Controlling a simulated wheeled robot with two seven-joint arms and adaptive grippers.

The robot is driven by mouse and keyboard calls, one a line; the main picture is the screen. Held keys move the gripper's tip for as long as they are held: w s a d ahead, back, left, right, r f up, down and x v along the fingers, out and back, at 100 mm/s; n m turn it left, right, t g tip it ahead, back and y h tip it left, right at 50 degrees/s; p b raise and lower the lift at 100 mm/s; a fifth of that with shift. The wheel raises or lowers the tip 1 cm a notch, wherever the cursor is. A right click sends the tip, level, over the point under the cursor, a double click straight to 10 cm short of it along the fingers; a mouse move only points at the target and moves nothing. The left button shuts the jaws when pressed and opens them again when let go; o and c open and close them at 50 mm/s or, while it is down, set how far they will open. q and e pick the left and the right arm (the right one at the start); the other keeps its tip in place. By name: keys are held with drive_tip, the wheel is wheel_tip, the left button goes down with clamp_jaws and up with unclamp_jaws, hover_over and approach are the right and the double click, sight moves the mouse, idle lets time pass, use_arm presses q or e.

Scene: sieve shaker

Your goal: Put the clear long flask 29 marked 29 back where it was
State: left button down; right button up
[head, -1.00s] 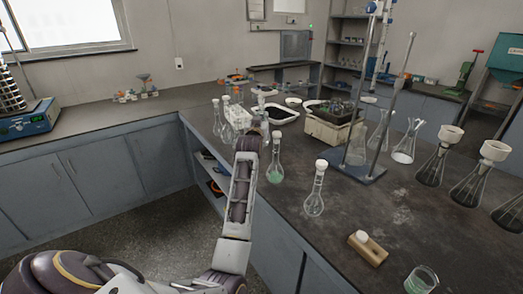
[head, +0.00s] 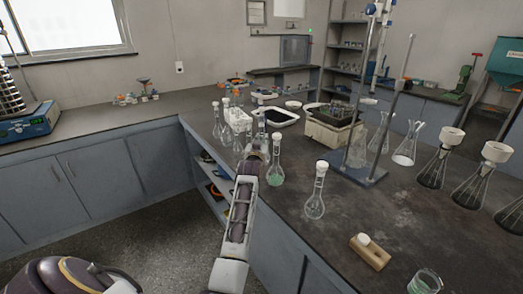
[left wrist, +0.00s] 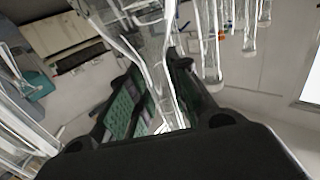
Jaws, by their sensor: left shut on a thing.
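My left gripper (head: 258,147) is over the near-left edge of the dark bench, among the glass flasks. In the left wrist view its dark, green-padded fingers (left wrist: 150,100) are shut on a clear glass neck (left wrist: 160,78). This is a clear long flask; in the head view my gripper hides part of it, and no mark 29 can be read. A flask with green liquid (head: 276,176) stands upright just right of the gripper. An empty clear flask (head: 315,205) stands further right. My right gripper is not in view.
More clear flasks (head: 217,128) stand at the bench's left corner, close to my gripper. A stand with a blue base (head: 352,170) and funnel flasks (head: 436,165) are to the right. A wooden block (head: 369,251) and a beaker (head: 424,281) are in front.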

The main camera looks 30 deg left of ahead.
use_arm(q)
drive_tip(key=shift+f, duration=1.5)
drive_tip(key=shift+f+b, duration=0.3)
drive_tip(key=shift+f, duration=0.1)
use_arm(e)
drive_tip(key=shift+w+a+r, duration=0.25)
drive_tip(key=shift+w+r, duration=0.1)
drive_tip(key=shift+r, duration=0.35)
use_arm(q)
drive_tip(key=shift+f, duration=0.1)
drive_tip(key=c, duration=1.3)
unclamp_jaws()
